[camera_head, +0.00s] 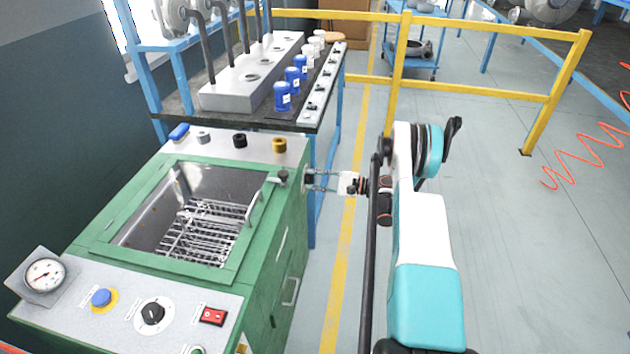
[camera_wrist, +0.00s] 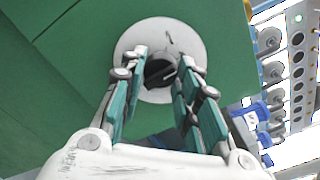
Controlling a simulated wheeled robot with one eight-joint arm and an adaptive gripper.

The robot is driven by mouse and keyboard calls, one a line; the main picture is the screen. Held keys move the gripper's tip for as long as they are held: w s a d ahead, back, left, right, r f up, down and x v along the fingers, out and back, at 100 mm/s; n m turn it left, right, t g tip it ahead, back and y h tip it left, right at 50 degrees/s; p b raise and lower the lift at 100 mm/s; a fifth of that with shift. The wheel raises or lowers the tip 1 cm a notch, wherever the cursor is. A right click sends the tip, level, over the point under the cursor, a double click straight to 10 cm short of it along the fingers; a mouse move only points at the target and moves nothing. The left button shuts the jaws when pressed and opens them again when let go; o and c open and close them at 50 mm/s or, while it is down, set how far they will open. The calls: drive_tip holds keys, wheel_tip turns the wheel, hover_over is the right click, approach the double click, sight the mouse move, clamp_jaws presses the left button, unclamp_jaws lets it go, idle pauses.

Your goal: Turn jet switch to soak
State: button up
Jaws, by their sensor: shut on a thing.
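A black knob (camera_wrist: 160,72) sits on a round white plate (camera_wrist: 128,40) on the green side wall of the washer. It appears to be the jet switch; its label is too small to read. My gripper (camera_wrist: 163,60) reaches in from below in the wrist view, with its teal-padded fingers shut on the knob, one on each side. In the head view my gripper (camera_head: 318,180) is at the right side of the green washer (camera_head: 270,225), near its upper back corner. The knob is hardly visible there.
The washer's open tank (camera_head: 150,205) holds a wire basket (camera_head: 205,230). Its front panel has a black dial (camera_head: 152,313), a blue button (camera_head: 101,297) and a red switch (camera_head: 212,316). A blue-framed bench (camera_head: 330,95) stands behind; a yellow rail (camera_head: 480,88) is farther back.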

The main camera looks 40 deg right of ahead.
drive_tip(key=shift+n, duration=4.3)
drive_tip(key=o, duration=1.1)
drive_tip(key=shift+c, duration=0.2)
drive_tip(key=v, duration=1.2)
